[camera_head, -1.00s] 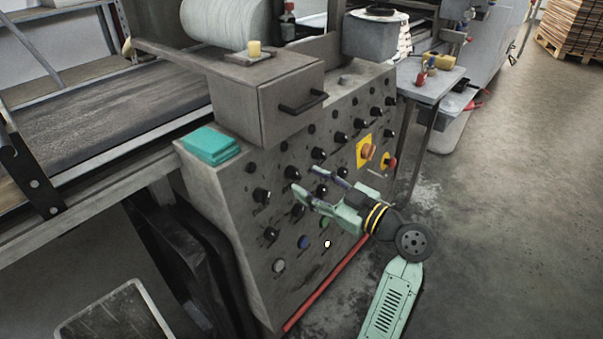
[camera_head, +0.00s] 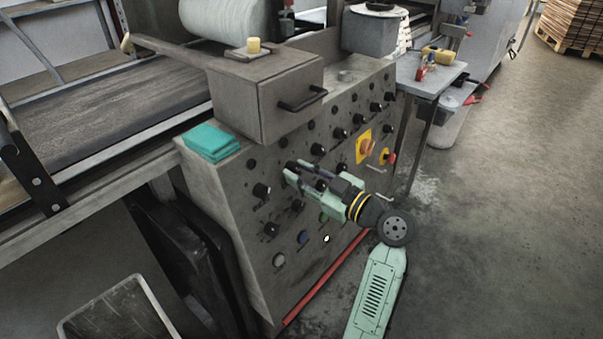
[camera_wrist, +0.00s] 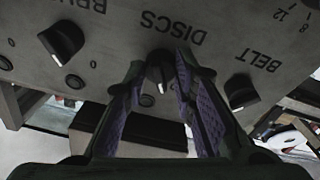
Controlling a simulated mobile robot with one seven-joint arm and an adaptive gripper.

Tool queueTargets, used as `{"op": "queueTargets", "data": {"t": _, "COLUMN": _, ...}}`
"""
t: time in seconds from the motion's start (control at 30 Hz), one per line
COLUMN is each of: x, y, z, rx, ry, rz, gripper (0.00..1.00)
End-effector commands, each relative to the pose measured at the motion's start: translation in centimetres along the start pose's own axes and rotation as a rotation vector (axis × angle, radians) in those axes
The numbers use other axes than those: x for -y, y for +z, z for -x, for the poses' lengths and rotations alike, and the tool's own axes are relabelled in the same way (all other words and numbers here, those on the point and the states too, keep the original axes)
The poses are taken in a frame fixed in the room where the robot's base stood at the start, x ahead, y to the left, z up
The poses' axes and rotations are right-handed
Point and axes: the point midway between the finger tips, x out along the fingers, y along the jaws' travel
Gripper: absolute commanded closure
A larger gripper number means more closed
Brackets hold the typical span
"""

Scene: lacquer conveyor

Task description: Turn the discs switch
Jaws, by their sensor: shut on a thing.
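The discs switch (camera_wrist: 160,66) is a black rotary knob on the grey control panel, beside the upside-down word DISCS in the wrist view. My gripper (camera_wrist: 160,70) is shut on it, with its two purple-padded fingers on either side of the knob. In the head view my gripper (camera_head: 290,172) reaches the middle of the panel front from the right, and its fingers hide the discs switch there.
The belt knob (camera_wrist: 240,92) and another black knob (camera_wrist: 61,40) flank the discs switch. A red emergency button (camera_head: 390,158) and an orange knob on a yellow plate (camera_head: 366,147) sit right on the panel (camera_head: 250,240). A drawer box (camera_head: 285,95) juts out above.

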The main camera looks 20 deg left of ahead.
Motion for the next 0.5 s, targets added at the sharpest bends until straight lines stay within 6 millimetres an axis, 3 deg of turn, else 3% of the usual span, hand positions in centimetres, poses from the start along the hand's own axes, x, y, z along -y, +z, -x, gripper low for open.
{"op": "queueTargets", "data": {"t": 0.27, "x": 0.03, "y": 0.0, "z": 0.01, "rx": 0.0, "ry": -0.001, "rz": 0.0, "gripper": 1.0}}
{"op": "queueTargets", "data": {"t": 0.5, "x": 0.05, "y": -0.01, "z": 0.01, "rx": 0.001, "ry": 0.001, "rz": -0.011, "gripper": 1.0}}
